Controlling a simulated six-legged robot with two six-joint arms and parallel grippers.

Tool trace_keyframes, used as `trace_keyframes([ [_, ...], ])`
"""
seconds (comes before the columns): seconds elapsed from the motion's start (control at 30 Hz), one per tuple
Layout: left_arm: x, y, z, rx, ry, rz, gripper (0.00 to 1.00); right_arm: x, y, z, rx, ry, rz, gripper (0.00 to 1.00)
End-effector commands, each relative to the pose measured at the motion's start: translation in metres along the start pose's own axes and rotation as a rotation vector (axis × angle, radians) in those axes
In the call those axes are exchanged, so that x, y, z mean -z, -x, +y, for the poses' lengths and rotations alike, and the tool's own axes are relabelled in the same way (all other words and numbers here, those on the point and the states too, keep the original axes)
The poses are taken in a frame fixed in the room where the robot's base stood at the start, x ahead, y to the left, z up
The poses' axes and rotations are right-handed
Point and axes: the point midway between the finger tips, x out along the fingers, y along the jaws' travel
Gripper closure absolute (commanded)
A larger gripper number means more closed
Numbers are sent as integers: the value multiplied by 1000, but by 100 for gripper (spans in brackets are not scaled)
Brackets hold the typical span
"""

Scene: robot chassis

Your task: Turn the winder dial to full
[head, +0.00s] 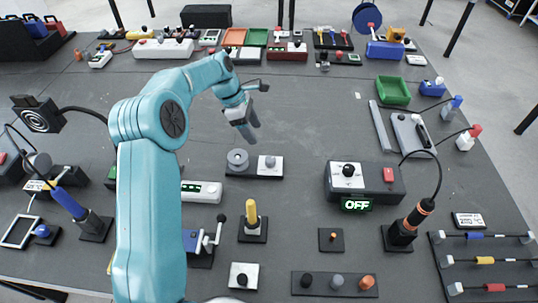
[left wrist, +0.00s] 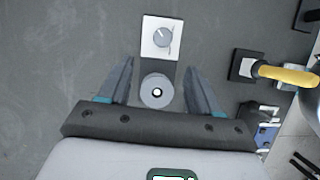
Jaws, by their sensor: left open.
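The winder is a dark base with a grey spool (head: 238,160) at its left and a white plate with a round grey dial (head: 270,162) at its right. In the left wrist view the dial (left wrist: 162,37) has a thin pointer line slanting to the upper right. The grey spool (left wrist: 157,91) is below it there, framed between my fingers. My left gripper (head: 249,132) is open and empty, above the table and behind the winder in the head view. It also shows in the left wrist view (left wrist: 160,68), with the dial beyond its fingertips. My right gripper is not in view.
A box with a black knob and OFF display (head: 366,185) stands to the right of the winder. A yellow-handled lever (head: 252,218) and a crank (head: 205,240) are in front. Many small devices line the table edges. The table behind the winder is clear.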

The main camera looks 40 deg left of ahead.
Motion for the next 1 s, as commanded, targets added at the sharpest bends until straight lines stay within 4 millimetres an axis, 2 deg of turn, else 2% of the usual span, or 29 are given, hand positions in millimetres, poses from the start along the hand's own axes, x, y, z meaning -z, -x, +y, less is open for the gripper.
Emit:
trace_keyframes([
  [0.3, 0, -74, -1, 1, 0, 0, 37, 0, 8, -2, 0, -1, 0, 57],
  [0.5, -1, -110, 0, 0, 1, 0, 37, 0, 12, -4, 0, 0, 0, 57],
  [0.7, -2, -126, 1, -3, 1, -1, 37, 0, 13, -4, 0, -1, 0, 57],
  [0.97, -1, -127, 2, -4, 1, -1, 37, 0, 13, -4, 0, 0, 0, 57],
  [1.0, -1, -127, 2, -4, 1, -1, 47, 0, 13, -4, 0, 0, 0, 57],
])
